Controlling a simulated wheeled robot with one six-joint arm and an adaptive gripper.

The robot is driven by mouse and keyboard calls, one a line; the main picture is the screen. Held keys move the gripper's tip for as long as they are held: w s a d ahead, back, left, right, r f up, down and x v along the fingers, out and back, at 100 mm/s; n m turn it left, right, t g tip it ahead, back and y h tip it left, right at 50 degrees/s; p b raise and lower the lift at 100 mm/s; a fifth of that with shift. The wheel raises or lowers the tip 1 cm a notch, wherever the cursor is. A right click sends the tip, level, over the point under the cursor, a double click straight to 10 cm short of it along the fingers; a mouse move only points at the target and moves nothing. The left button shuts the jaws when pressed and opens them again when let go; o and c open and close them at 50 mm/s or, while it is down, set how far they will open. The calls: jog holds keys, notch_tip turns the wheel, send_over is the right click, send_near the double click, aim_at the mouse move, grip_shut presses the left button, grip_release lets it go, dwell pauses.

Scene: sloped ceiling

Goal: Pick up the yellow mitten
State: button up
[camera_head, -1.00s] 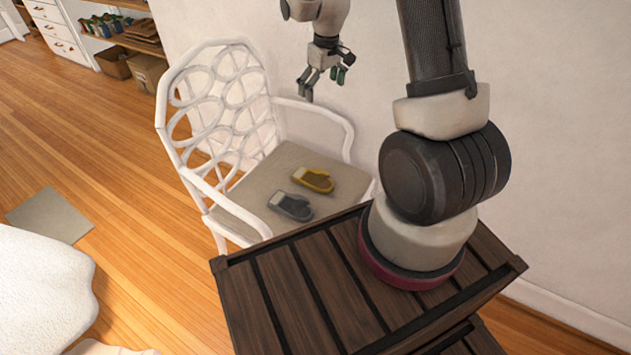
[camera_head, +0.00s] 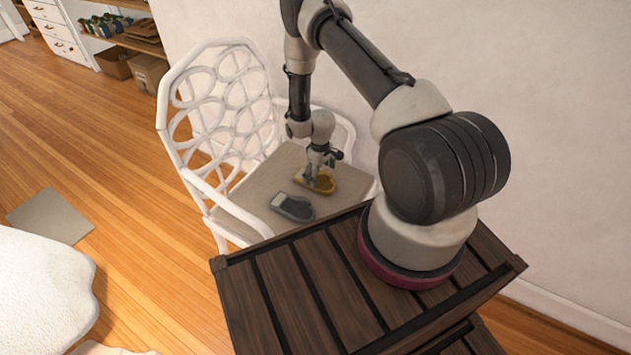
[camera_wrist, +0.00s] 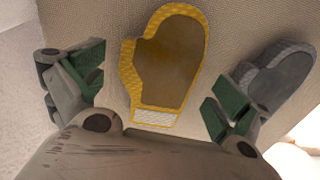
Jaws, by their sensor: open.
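The yellow mitten (camera_head: 326,183) lies flat on the seat of the white chair, partly hidden by my gripper in the head view. In the wrist view the yellow mitten (camera_wrist: 168,62) shows a brown middle, a yellow rim and a white cuff. My gripper (camera_head: 315,182) is just above it and points down. In the wrist view my gripper (camera_wrist: 158,95) is open, with its green-padded fingers apart on either side of the mitten's cuff end. Nothing is held.
A grey mitten (camera_head: 293,207) lies close by on the seat; it also shows beside the right finger in the wrist view (camera_wrist: 277,82). The white chair (camera_head: 217,187) has armrests and an openwork back around the seat. A dark slatted wooden stand (camera_head: 290,290) is in front.

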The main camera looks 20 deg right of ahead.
notch_tip(320, 180, down, 2)
jog(key=shift+f, duration=0.2)
jog(key=c, duration=0.9)
jog(key=shift+o, duration=0.2)
